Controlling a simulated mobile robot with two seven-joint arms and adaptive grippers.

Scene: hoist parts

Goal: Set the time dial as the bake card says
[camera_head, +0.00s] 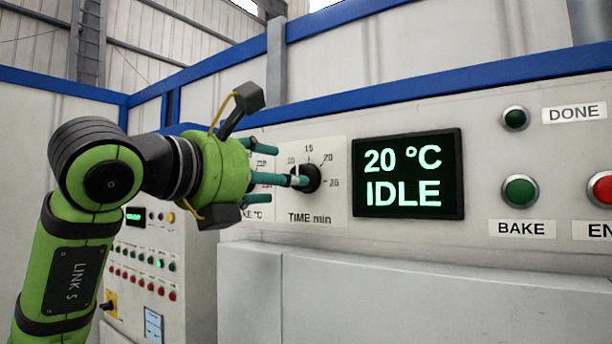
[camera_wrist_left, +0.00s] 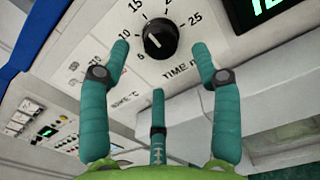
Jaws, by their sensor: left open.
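The time dial (camera_head: 311,178) is a black round knob on the white panel above the label "TIME min". It also shows in the left wrist view (camera_wrist_left: 160,39), with a short white mark I cannot read exactly against the scale. My left gripper (camera_head: 284,165) has teal fingers and reaches in from the left, level with the dial. In the left wrist view the fingers (camera_wrist_left: 161,62) are spread and empty, with the dial just beyond the tips. Contact with the dial cannot be told. No card with readable baking instructions shows. My right gripper is out of view.
A display (camera_head: 408,174) right of the dial reads 20 °C IDLE. Further right are the green BAKE button (camera_head: 519,190), a red button (camera_head: 603,189) and the DONE lamp (camera_head: 515,118). The bake °C scale is mostly hidden behind my gripper. A control cabinet (camera_head: 150,265) stands lower left.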

